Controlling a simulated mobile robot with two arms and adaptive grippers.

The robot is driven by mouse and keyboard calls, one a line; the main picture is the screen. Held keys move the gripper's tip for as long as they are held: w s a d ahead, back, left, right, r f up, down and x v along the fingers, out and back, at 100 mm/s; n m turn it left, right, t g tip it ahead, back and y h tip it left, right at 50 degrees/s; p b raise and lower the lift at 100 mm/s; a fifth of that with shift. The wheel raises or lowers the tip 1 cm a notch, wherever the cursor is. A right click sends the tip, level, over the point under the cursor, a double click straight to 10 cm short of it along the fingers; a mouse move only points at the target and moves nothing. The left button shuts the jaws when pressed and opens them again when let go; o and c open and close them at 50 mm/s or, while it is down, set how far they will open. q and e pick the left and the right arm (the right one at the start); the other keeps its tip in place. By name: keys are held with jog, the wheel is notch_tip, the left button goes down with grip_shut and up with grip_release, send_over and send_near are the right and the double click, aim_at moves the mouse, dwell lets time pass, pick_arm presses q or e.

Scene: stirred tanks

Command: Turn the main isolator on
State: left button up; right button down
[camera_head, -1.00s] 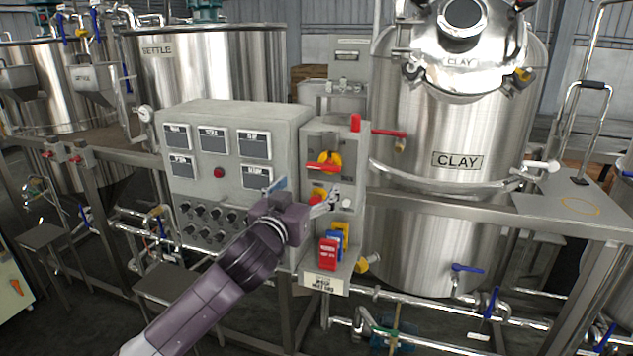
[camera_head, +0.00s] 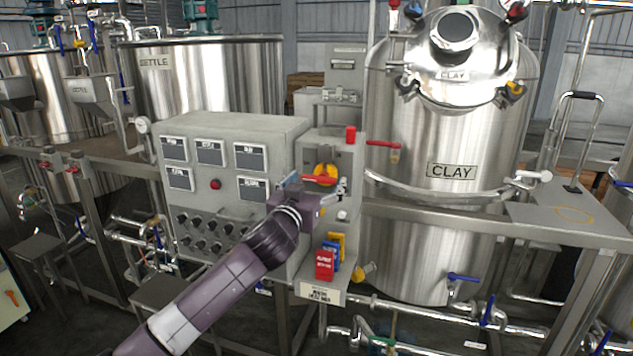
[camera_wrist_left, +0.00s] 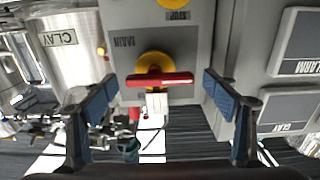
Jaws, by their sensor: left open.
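The main isolator (camera_head: 325,171) is a red bar handle on a yellow disc, on the narrow grey box at the right of the control panel. Its handle lies level. In the left wrist view the red handle (camera_wrist_left: 160,80) lies crosswise beside an upside-down MAIN label. My left gripper (camera_head: 316,188) is open in front of the isolator, a little low in the head view. In the left wrist view its blue-padded fingertips (camera_wrist_left: 160,84) stand on either side of the handle, with gaps at both ends. I cannot tell how far off the handle is in depth. My right gripper is not in view.
A STOP label (camera_wrist_left: 177,15) with a yellow part is next to the isolator. The CLAY tank (camera_head: 440,215) and a steel rail stand to the right. Display panels (camera_head: 210,152) are left.

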pick_arm(q)
jog(key=c, duration=1.2)
jog(key=shift+o, duration=0.2)
